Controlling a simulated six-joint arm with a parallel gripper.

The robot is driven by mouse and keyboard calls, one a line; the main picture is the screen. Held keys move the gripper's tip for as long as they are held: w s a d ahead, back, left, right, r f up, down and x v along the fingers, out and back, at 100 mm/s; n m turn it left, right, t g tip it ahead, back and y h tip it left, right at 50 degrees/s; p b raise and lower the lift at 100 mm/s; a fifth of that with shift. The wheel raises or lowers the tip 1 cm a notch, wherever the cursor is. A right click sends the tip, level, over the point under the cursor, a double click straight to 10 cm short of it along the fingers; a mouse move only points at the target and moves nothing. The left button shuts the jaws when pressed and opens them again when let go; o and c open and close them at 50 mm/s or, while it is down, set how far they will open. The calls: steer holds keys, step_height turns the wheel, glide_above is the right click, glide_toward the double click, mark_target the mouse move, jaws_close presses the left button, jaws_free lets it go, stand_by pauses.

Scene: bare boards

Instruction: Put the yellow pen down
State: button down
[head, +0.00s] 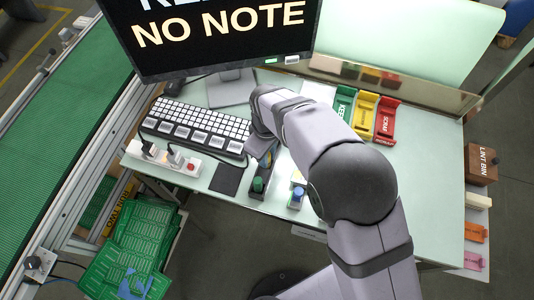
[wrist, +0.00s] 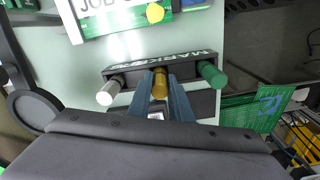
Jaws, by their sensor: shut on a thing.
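The yellow pen (wrist: 160,83) is between the blue fingers of my gripper (wrist: 161,99), which are shut on it in the wrist view. It is at the middle of a dark rack lettered MARKERS (wrist: 137,70), between a white pen (wrist: 110,92) and a green pen (wrist: 212,74). I cannot tell whether it rests in the rack or is held just above it. In the head view my gripper (head: 264,158) is over the rack, largely hidden by my arm; the green pen (head: 258,184) shows at the rack's near end.
A keyboard (head: 195,127) and a dark pad (head: 227,179) lie left of the rack. Green, yellow and red bins (head: 364,113) stand further right. A monitor (head: 215,35) stands behind.

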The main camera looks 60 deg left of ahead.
steer(key=shift+f, duration=0.1)
steer(key=c, duration=1.6)
jaws_free()
step_height(320, 180, up, 12)
steer(key=b, duration=0.3)
steer(key=shift+b, duration=0.3)
